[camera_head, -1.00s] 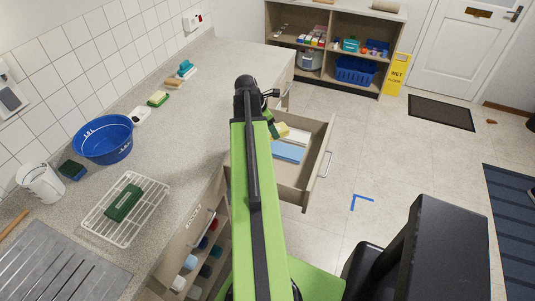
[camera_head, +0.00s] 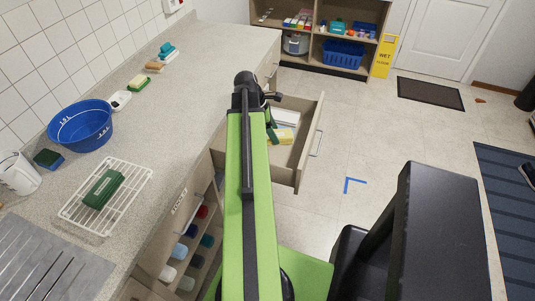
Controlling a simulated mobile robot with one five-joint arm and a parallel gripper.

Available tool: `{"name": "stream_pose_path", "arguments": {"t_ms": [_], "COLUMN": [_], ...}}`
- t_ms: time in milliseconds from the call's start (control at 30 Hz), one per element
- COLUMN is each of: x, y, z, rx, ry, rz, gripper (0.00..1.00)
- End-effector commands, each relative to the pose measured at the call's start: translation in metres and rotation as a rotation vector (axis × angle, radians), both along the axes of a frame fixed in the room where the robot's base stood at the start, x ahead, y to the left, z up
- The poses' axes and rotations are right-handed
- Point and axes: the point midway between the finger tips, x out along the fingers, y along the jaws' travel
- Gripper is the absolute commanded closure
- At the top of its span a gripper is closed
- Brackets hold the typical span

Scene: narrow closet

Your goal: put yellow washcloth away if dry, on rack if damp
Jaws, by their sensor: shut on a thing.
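The yellow washcloth (camera_head: 280,136) is in the open drawer (camera_head: 302,165), low in it or just above its floor. A white folded cloth (camera_head: 286,117) lies behind it. My gripper (camera_head: 271,131) reaches down into the drawer and is shut on the yellow washcloth; my arm hides most of the fingers. The white wire rack (camera_head: 128,200) stands on the counter at left, with a dark green folded item (camera_head: 103,188) on it. Whether the yellow washcloth is damp cannot be seen.
On the counter are a blue basin (camera_head: 80,125), a white jug (camera_head: 18,174), sponges and brushes along the wall. An open shelf (camera_head: 185,245) with cups is below the counter. A yellow wet-floor sign (camera_head: 384,56) stands at the back.

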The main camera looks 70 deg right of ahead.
Motion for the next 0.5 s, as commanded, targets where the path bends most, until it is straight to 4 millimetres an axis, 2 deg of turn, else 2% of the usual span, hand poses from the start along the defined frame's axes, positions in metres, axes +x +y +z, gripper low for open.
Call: {"name": "stream_pose_path", "arguments": {"t_ms": [33,300,400,500], "x": [0.0,0.0,0.0,0.0], "y": [0.0,0.0,0.0,0.0], "z": [-0.02,-0.095,-0.119,-0.127], "rx": [0.0,0.0,0.0,0.0], "ry": [0.0,0.0,0.0,0.0], "rz": [0.0,0.001,0.002,0.002], "gripper": [0.81,0.81,0.81,0.81]}}
